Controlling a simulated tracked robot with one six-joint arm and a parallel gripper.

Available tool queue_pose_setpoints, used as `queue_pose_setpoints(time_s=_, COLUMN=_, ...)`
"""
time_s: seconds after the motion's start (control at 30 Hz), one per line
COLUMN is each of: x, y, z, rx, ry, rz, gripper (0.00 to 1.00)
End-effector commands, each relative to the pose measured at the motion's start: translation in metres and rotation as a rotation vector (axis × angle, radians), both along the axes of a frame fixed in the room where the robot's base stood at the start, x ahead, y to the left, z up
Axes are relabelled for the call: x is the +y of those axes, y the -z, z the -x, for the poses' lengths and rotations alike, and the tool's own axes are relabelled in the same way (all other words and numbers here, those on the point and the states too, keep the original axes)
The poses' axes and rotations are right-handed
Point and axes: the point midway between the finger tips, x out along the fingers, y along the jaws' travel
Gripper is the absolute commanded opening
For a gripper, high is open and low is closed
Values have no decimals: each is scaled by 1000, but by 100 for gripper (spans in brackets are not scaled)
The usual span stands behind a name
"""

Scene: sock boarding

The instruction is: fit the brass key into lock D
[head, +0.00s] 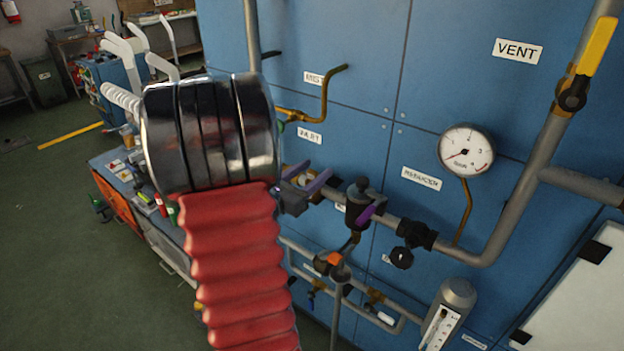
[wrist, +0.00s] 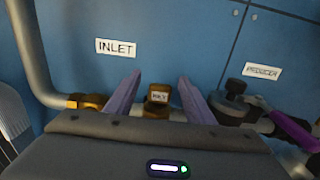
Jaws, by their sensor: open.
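I make out neither a brass key nor a lock marked D in either view. My gripper (wrist: 159,76) is open, its two purple fingers apart in the wrist view. A brass fitting (wrist: 158,94) with a small pale tag shows between the fingers, on the pipe line; I cannot tell whether they touch it. In the head view my gripper (head: 312,175) is at the pipework on the blue panel, partly hidden by my red ribbed arm cover.
The blue panel (head: 350,70) carries labels, a round gauge (head: 467,150) and a yellow-handled valve (head: 594,50). A workbench (head: 120,170) is left. Green floor (head: 60,240) is open.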

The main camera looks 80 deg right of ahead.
Motion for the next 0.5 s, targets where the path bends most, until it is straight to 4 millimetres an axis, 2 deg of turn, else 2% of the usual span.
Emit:
queue_pose_setpoints(time_s=0.4, x=0, y=0, z=0, rx=0, ry=0, rz=0, gripper=48)
queue_pose_setpoints(time_s=0.5, x=0, y=0, z=0, rx=0, ry=0, rz=0, gripper=42)
